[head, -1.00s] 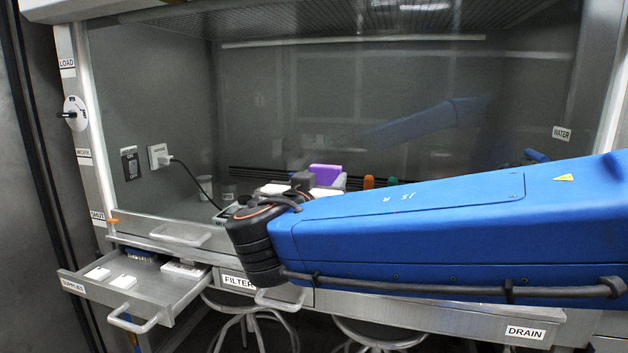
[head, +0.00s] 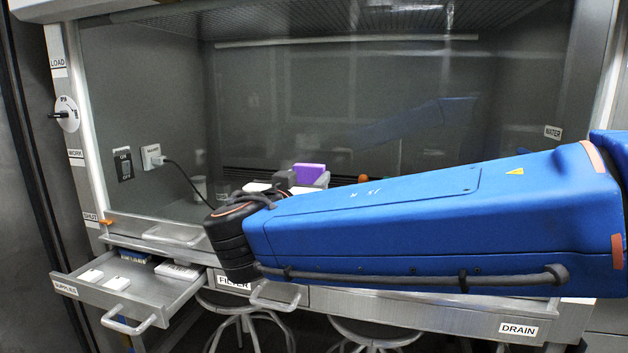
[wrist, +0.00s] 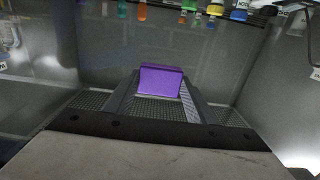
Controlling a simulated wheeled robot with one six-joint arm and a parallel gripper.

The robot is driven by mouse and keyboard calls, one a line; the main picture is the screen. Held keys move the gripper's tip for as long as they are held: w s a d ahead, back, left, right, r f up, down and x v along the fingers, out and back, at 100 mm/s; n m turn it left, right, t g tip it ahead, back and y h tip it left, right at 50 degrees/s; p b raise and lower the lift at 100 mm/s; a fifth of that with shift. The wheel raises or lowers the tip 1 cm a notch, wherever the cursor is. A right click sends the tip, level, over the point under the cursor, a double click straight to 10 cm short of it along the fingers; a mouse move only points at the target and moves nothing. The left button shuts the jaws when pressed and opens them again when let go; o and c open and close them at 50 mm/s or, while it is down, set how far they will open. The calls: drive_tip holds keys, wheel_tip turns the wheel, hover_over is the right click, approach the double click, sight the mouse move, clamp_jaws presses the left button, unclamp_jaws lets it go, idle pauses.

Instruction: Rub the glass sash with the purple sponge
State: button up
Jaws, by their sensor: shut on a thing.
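The purple sponge (head: 308,175) is held at the far end of my blue arm, in front of the fume hood. In the wrist view the sponge (wrist: 160,81) sits between the two fingertips of my gripper (wrist: 160,92), which is shut on it. In the head view my gripper (head: 290,184) is partly hidden behind the arm's dark wrist joint. The glass sash (head: 330,105) is the large clear pane across the hood, with a faint reflection of my arm. I cannot tell whether the sponge touches the glass.
An open drawer (head: 150,290) labelled SUPPLIES sticks out at lower left. Stools (head: 235,318) stand under the hood. A plug and cord (head: 155,157) show at left behind the glass. Several coloured bottles (wrist: 165,12) line the top of the wrist view.

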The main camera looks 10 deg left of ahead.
drive_tip(key=a, duration=0.7)
drive_tip(key=shift+w, duration=0.3)
idle(0.5)
drive_tip(key=shift+a, duration=0.1)
drive_tip(key=s, duration=0.6)
drive_tip(key=shift+a, duration=0.2)
drive_tip(key=shift+s, duration=0.15)
idle(0.4)
drive_tip(key=s, duration=0.2)
drive_tip(key=shift+s+a, duration=0.15)
drive_tip(key=shift+s, duration=0.2)
drive_tip(key=shift+w, duration=0.1)
idle(0.3)
